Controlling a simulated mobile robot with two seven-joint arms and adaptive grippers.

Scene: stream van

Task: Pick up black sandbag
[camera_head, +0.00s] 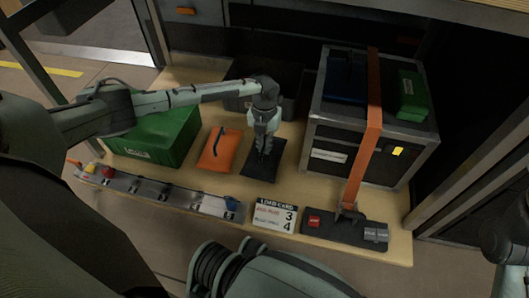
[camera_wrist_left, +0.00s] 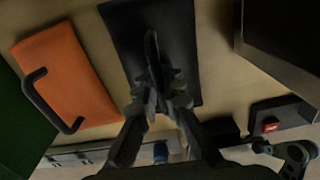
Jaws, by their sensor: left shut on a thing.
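The black sandbag (camera_head: 279,153) lies flat on the wooden bench, between the orange sandbag and the dark case. It also shows in the left wrist view (camera_wrist_left: 182,35), with a black handle standing up along its middle. My left gripper (camera_head: 262,155) points down over the sandbag. In the left wrist view its fingers (camera_wrist_left: 160,92) are closed together on the near end of the handle. The fingers hide part of the handle and bag. The bag appears to rest on the bench. My right gripper is not in view; only part of my right arm shows at the right edge.
The orange sandbag (camera_head: 217,149) with a black handle lies just left. A green box (camera_head: 152,138) stands further left. A large dark case (camera_head: 350,125) with an orange strap (camera_head: 368,140) stands close on the right. A rail (camera_head: 150,188) and load card (camera_head: 272,215) are in front.

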